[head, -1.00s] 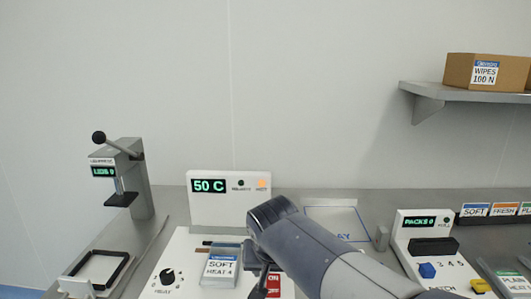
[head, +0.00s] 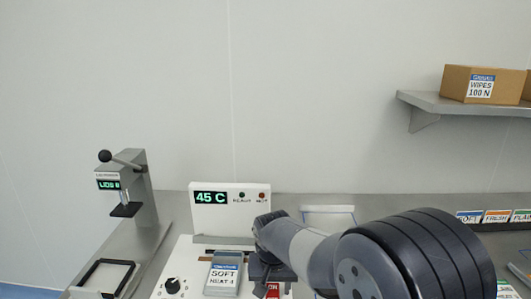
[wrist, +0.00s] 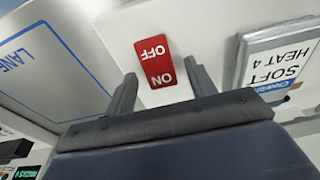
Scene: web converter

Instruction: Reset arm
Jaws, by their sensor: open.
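My gripper (wrist: 162,90) is open in the wrist view, its two fingers apart with nothing between them. Beyond the fingers is a red ON/OFF switch (wrist: 154,62) on a white panel; a gap seems to lie between them, but I cannot tell how large. In the head view my arm reaches in from the lower right and hides much of the bench. The red switch (head: 273,290) shows partly below my gripper (head: 268,272). The heater display (head: 210,198) reads 45 C.
A pack labelled SOFT HEAT 4 (head: 223,276) lies left of the switch. A dial (head: 172,286) is further left. A lever press (head: 130,185) stands at the left, with a black frame (head: 103,278) before it. A shelf (head: 440,103) holds a box (head: 483,84) at upper right.

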